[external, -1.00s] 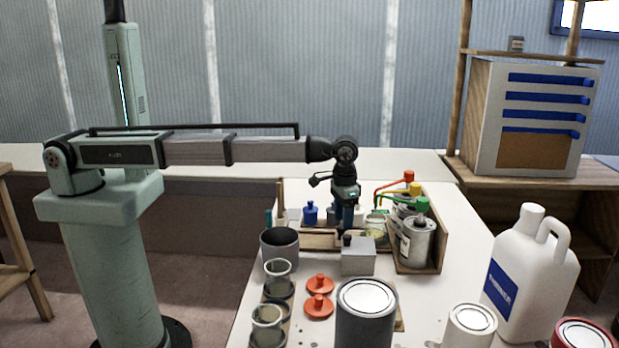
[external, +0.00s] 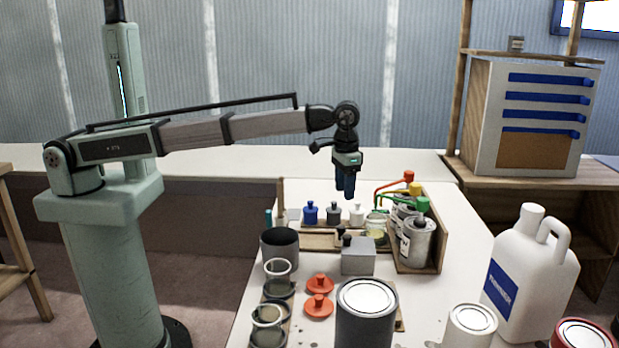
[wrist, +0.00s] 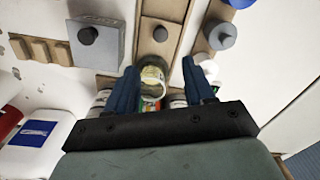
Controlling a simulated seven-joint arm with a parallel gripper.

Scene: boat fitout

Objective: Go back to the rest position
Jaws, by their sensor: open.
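My gripper (external: 346,192) hangs pointing down above the white workbench (external: 465,228), clear of the items below it. It is empty. In the wrist view my gripper (wrist: 160,80) shows two dark blue fingers spread apart, with a glass jar (wrist: 152,72) seen between and beyond them. The jar also shows in the external view (external: 376,228) on the bench behind the grey block. No rest position marker is visible.
Below are a grey block (external: 358,262) with a dark knob, a rack of cans (external: 418,243), and small blue, grey and white stoppered pieces (external: 334,214). Cups, red lids (external: 319,304), a large dark can (external: 366,322) and a white jug (external: 528,275) fill the front. Air above the bench is clear.

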